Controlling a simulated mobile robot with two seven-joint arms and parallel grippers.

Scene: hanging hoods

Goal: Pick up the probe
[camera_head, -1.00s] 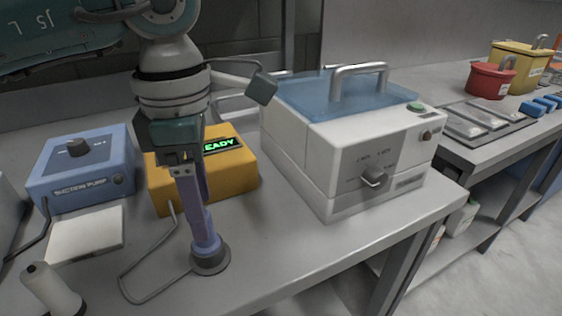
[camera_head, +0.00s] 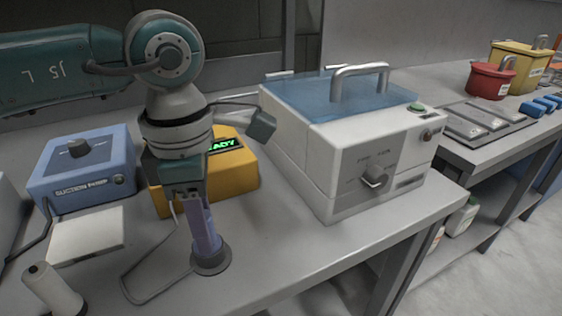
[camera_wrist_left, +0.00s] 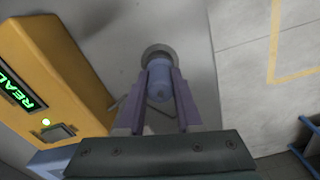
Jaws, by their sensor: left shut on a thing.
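The blue-violet probe (camera_wrist_left: 159,83) stands upright in a round grey base (camera_head: 211,262) near the front of the bench. My left gripper (camera_head: 206,240) reaches down over it from above. In the left wrist view the two violet fingers of my left gripper (camera_wrist_left: 159,88) are on either side of the probe and shut on it. In the head view the fingers hide most of the probe. The probe's lower end is at the base, and I see no clear gap between them. My right gripper is in neither view.
A yellow box (camera_head: 232,172) with a green lit display stands close behind my gripper. A blue suction pump (camera_head: 82,170) is at left, and a white machine (camera_head: 372,150) with a blue lid is at right. A thin grey cable (camera_head: 138,296) loops beside the base.

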